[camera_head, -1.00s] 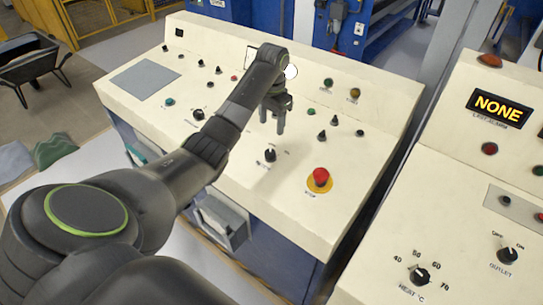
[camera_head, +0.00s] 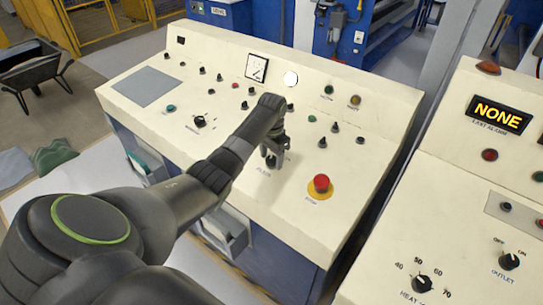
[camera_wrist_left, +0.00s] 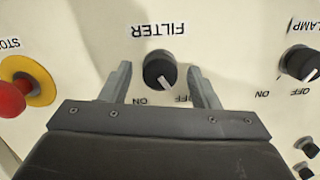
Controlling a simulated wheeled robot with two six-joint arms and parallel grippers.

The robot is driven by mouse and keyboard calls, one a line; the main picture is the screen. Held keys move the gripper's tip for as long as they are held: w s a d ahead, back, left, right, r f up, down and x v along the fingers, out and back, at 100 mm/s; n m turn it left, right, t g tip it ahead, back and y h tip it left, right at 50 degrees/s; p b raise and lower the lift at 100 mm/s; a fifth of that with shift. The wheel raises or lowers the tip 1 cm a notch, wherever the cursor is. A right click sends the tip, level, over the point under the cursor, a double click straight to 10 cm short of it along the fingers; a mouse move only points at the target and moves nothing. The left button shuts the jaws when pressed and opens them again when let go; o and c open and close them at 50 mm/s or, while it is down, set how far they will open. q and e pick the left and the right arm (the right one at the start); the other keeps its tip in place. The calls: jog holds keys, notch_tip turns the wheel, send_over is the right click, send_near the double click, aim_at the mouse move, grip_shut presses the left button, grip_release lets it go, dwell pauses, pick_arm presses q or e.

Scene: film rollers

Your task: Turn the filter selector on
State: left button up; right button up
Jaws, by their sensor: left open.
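The filter selector is a round black knob (camera_wrist_left: 160,72) with a white pointer line, on the cream sloped panel. In the left wrist view it sits between the two fingers of my left gripper (camera_wrist_left: 162,88), with a gap on each side. The label FILTER and the marks ON and OFF show upside down there. The white line slants toward the OFF side. In the head view the knob (camera_head: 270,161) is partly hidden by my left gripper (camera_head: 276,150), which is open and low over it. My right gripper is not in view.
A red stop button on a yellow disc (camera_head: 320,187) is close to the right of the filter knob; it also shows at the left wrist view's edge (camera_wrist_left: 12,95). The lamp knob (camera_wrist_left: 300,64) is on the other side. Another panel (camera_head: 450,200) with an outlet knob stands at right.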

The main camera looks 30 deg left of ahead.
pick_arm(q)
jog(key=c, duration=1)
jog(key=shift+o, duration=0.2)
jog(key=shift+r, duration=0.1)
jog(key=shift+r+m+p, duration=0.15)
jog(key=shift+m+p, duration=0.9)
jog(key=shift+m, duration=0.05)
jog(key=m+p, duration=0.1)
jog(key=m, duration=0.1)
jog(key=shift+d+m+p, duration=0.1)
jog(key=shift+m+p, duration=0.2)
jog(key=shift+p, duration=0.1)
jog(key=m+p, duration=0.2)
jog(key=m, duration=0.1)
jog(key=shift+m+t+y, duration=0.3)
jog(key=shift+m+p, duration=0.7)
jog(key=shift+m, duration=1.2)
